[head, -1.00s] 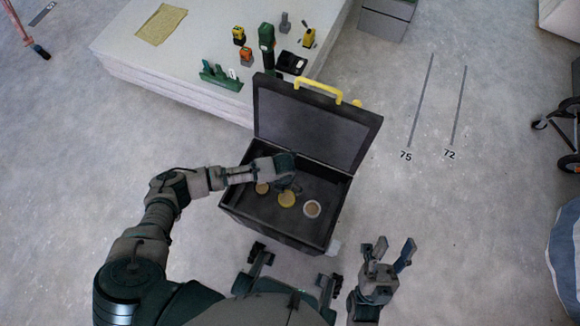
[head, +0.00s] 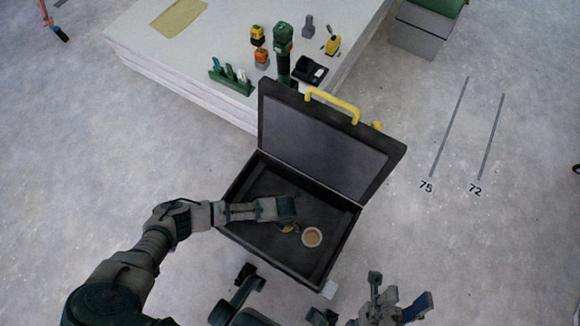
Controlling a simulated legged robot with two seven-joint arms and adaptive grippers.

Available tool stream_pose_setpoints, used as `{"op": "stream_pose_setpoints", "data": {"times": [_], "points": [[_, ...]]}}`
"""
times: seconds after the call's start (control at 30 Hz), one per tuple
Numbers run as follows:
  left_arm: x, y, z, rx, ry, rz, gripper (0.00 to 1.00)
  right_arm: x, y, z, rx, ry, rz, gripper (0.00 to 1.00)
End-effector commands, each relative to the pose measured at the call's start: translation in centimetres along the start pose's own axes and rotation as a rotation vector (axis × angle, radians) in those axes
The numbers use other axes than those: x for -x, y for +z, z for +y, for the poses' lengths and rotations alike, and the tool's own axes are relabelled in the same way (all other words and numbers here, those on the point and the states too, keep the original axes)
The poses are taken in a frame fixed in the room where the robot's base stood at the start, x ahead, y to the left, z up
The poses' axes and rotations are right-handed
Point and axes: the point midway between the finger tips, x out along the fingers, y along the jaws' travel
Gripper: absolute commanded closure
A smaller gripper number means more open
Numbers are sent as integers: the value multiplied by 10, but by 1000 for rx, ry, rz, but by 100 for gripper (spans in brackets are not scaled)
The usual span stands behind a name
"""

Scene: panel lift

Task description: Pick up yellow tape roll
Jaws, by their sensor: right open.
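The yellow tape roll (head: 289,228) lies on the floor of the open dark case (head: 262,238), mostly covered by my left gripper. Only its lower edge shows. My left gripper (head: 287,216) reaches into the case from the left and is right over the roll. Its fingers are hidden from above, so I cannot tell whether they touch the roll or are shut. My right gripper (head: 400,290) is open and empty, outside the case at the lower right.
A white-rimmed tan roll (head: 311,237) lies just right of the yellow one. The raised lid (head: 325,140) with a yellow handle (head: 333,104) stands behind. A white table (head: 180,75) with several tools is beyond it.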

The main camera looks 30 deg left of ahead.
Motion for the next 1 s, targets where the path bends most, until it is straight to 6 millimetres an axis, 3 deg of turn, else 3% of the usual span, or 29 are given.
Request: {"op": "stream_pose_setpoints", "data": {"times": [0.07, 0.3, 0.57, 0.87, 1.0], "points": [[-8, 0, 0, 1, 0, 1, 0, 0, 2, 0, 0, -3, 9, 54], [-5, 2, 0, 0, 0, -7, 0, -3, 0, -1, 1, -5, 16, 54], [-6, 2, 0, 0, 1, -5, 61, -3, 4, 0, 0, -5, 11, 54], [-3, 2, 0, 0, 0, -6, 61, -5, 2, 0, 0, -6, 16, 54], [20, 5, 0, 0, 0, -14, 61, -4, -4, 0, 1, 3, -7, 54]]}}
